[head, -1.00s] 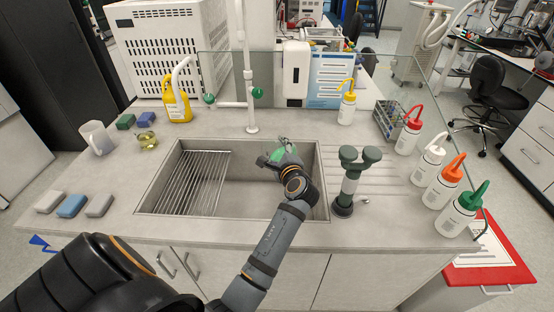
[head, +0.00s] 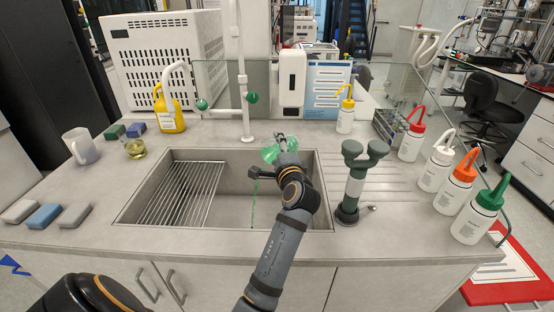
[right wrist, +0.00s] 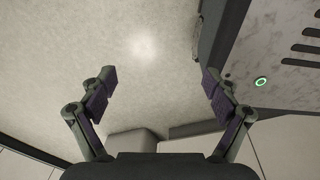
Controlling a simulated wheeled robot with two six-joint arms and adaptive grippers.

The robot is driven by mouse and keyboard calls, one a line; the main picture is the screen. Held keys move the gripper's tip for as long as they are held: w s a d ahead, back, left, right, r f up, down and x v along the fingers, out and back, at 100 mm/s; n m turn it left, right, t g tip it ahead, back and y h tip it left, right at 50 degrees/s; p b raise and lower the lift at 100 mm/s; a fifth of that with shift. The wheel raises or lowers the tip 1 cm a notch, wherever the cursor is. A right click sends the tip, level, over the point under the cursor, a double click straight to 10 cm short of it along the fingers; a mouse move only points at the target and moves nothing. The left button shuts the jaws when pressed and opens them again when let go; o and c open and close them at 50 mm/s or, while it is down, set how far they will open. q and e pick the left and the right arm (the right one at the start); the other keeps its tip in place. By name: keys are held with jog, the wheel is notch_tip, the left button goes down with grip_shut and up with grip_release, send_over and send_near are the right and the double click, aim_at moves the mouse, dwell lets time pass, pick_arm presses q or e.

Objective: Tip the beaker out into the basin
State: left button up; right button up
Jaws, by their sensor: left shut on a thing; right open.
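My left gripper (head: 282,147) is shut on the beaker (head: 269,154), which looks green and is tilted over the far part of the basin (head: 225,221). The gripper and arm partly hide the beaker. A thin green stream (head: 254,203) falls from the tilted beaker into the basin, to the right of the wire rack. My right gripper (right wrist: 158,82) is open and empty in the right wrist view, with its two fingers wide apart. It does not show in the head view.
A wire rack (head: 180,193) fills the basin's left part. A tap (head: 241,100) stands behind the basin. A beaker of yellow liquid (head: 135,149), a jug (head: 83,147) and sponges (head: 43,215) are at left. A grey-green eyewash fixture (head: 352,185) and several wash bottles (head: 477,213) are at right.

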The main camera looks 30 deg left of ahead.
pick_arm(q)
jog(key=n+b, duration=0.1)
jog(key=b, duration=0.1)
jog(key=n+t+y+b, duration=0.1)
jog(key=n+b, duration=0.1)
jog(key=b, duration=0.1)
jog(key=shift+r, duration=0.35)
jog(key=shift+r+n+b, duration=0.15)
jog(key=shift+n+b, duration=0.15)
jog(key=shift+b, duration=0.05)
pick_arm(e)
notch_tip(320, 180, down, 6)
jog(key=f, duration=0.1)
pick_arm(q)
jog(key=shift+r+n+b, duration=0.15)
jog(key=shift+n+b, duration=0.35)
jog(key=shift+b, duration=0.35)
jog(key=shift+s+r+n+y+b, duration=0.1)
jog(key=shift+r+n+y+b, duration=0.35)
jog(key=shift+b, duration=0.3)
pick_arm(e)
jog(key=w, duration=0.6)
jog(key=shift+w+r, duration=0.15)
jog(key=shift+w, duration=0.1)
pick_arm(q)
jog(key=shift+f, duration=0.1)
pick_arm(e)
jog(key=shift+r, duration=0.1)
